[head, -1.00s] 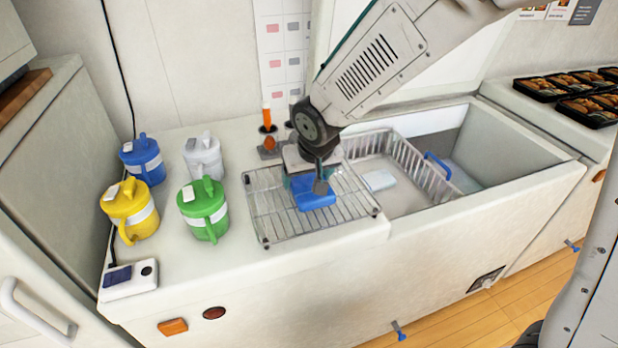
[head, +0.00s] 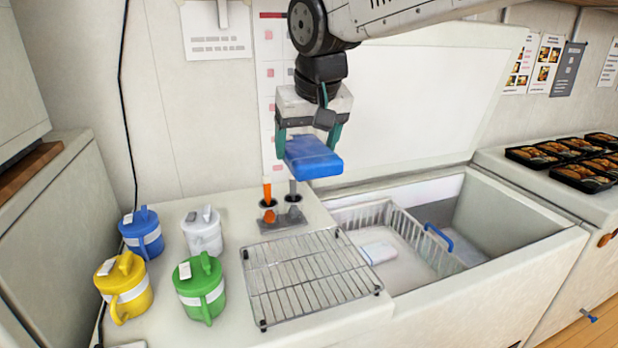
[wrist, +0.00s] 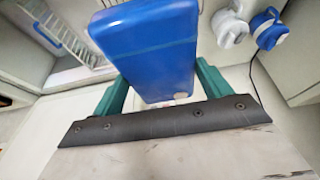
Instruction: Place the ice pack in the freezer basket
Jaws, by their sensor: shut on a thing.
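A blue ice pack (head: 312,158) is held in my gripper (head: 308,148), high above the counter and the wire rack. The gripper's green fingers are shut on its two sides. In the wrist view the ice pack (wrist: 152,48) fills the space between the fingers. The freezer basket (head: 400,228) is a white wire basket in the open chest freezer (head: 520,225), to the right of and below my gripper. A pale flat pack (head: 379,252) lies in the basket. The basket also shows at the upper left of the wrist view (wrist: 62,32).
An empty wire rack (head: 310,280) sits on the counter left of the freezer. Blue, white, yellow and green (head: 200,288) jugs stand further left. A holder with orange and grey tools (head: 282,218) stands behind the rack. Food trays (head: 580,178) sit at the right.

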